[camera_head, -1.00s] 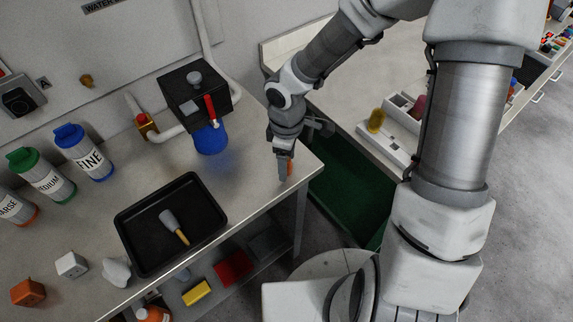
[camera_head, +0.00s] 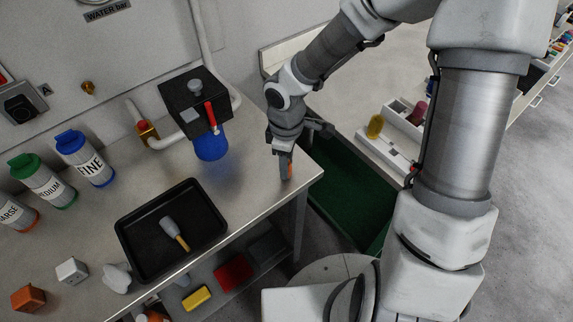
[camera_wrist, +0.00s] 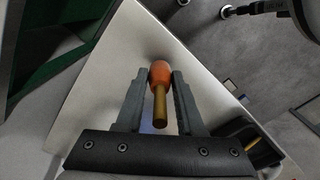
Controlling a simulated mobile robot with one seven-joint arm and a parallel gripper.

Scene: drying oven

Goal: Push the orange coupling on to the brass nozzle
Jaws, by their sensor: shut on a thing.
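My gripper (camera_head: 286,172) is shut on the orange coupling (camera_head: 290,170) above the right end of the steel bench. In the wrist view the orange coupling (camera_wrist: 161,73) sits between the tips of the two grey fingers (camera_wrist: 163,82). A brass-coloured stem (camera_wrist: 160,108) runs from the coupling towards the wrist. A small brass fitting (camera_head: 88,87) stands out from the wall panel at upper left, well apart from the coupling; it looks like the brass nozzle. The wrist view does not show this fitting.
Labelled bottles (camera_head: 84,158) stand at left. The bench's right corner is bare.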

